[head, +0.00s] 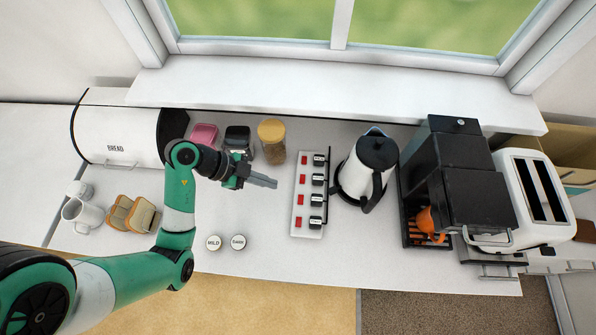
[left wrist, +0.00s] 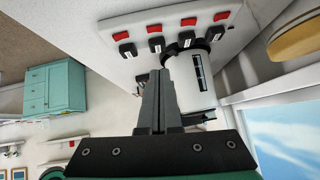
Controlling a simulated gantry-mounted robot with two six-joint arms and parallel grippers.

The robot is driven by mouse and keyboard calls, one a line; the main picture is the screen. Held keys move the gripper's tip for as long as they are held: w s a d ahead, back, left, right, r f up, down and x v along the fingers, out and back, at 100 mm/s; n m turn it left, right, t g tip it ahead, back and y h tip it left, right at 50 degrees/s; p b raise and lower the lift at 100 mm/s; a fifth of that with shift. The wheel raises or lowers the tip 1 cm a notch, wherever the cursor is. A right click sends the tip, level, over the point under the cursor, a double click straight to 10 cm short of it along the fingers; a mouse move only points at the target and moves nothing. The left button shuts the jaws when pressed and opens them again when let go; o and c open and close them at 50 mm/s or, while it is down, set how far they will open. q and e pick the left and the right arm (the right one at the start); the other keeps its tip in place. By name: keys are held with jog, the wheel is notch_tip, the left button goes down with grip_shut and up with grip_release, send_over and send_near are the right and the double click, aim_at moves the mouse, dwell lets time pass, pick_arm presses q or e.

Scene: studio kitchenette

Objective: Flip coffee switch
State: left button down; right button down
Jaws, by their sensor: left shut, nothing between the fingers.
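A white power strip (head: 309,211) lies on the counter, with several red switches (head: 302,180) in a column and black labelled plugs (head: 318,179) beside them. The label text is too small to read. The strip also shows at the top of the left wrist view (left wrist: 172,22). My left gripper (head: 274,183) is shut and empty, a little left of the strip and apart from the switches. Its fingers show in the left wrist view (left wrist: 160,78), pointing toward the strip. The black coffee machine (head: 465,185) stands at the right. My right gripper is not in view.
A white kettle with black lid (head: 358,170) stands right of the strip, and a white toaster (head: 535,210) far right. A cork-lidded jar (head: 272,143) is behind my left gripper. Round MILD and second labelled discs (head: 214,243) lie in front; a bread box (head: 118,135) is left.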

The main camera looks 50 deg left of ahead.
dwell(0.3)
pick_arm(q)
jog(key=b, duration=0.3)
send_over(301, 200)
jog(key=s+a, duration=0.1)
notch_tip(301, 200, down, 8)
jog(key=shift+a+r, duration=0.1)
jog(key=shift+r, duration=0.15)
jog(key=f, duration=0.2)
jog(key=shift+a+f, duration=0.25)
jog(key=shift+f, duration=0.05)
jog(key=shift+f+b, duration=0.35)
jog(key=shift+f, duration=0.1)
